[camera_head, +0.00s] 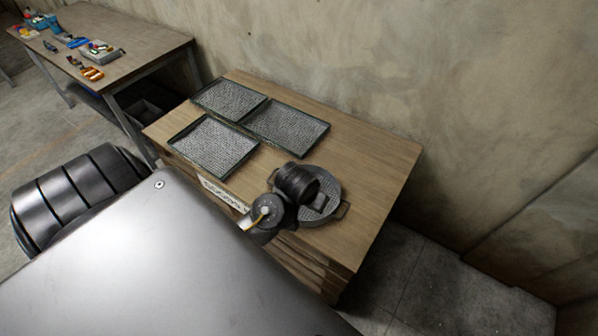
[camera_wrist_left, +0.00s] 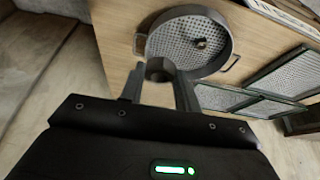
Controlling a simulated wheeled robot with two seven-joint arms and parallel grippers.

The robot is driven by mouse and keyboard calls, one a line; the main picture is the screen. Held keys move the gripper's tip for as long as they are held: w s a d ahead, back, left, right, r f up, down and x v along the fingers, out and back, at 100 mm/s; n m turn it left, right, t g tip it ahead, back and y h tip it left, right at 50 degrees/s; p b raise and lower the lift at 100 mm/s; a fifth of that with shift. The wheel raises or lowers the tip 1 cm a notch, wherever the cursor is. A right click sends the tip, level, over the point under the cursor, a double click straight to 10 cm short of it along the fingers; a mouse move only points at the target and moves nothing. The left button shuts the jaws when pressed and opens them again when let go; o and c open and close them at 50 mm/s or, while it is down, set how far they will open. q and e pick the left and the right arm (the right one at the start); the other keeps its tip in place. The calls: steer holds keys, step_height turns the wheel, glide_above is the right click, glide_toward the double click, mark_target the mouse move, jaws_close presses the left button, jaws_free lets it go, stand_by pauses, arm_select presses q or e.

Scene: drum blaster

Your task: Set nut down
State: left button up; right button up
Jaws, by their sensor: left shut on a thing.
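My left gripper (camera_head: 318,203) is over the round metal tray (camera_head: 333,216) at the near right of the wooden table. In the left wrist view its two fingers (camera_wrist_left: 158,78) are shut on a dark grey nut (camera_wrist_left: 158,68), just off the near rim of the perforated round tray (camera_wrist_left: 172,47). A small brownish metal piece (camera_wrist_left: 201,44) lies inside that tray. In the head view my wrist hides the held nut and part of the tray. My right gripper is not in view.
Several rectangular mesh trays (camera_head: 213,147) lie on the far left of the wooden table (camera_head: 375,160). The table's right side is bare. A second table (camera_head: 130,35) with tools stands at the back left. A concrete wall (camera_head: 420,80) runs behind.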

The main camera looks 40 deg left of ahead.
arm_select(q)
steer(key=s+d+f+m+b, duration=0.1)
steer(key=s+d+f+b, duration=0.4)
steer(key=b, duration=0.8)
step_height(320, 180, down, 4)
steer(key=shift+s+d+r+m+h, duration=0.15)
steer(key=shift+s+d+m+h, duration=0.15)
steer(key=shift+s, duration=0.35)
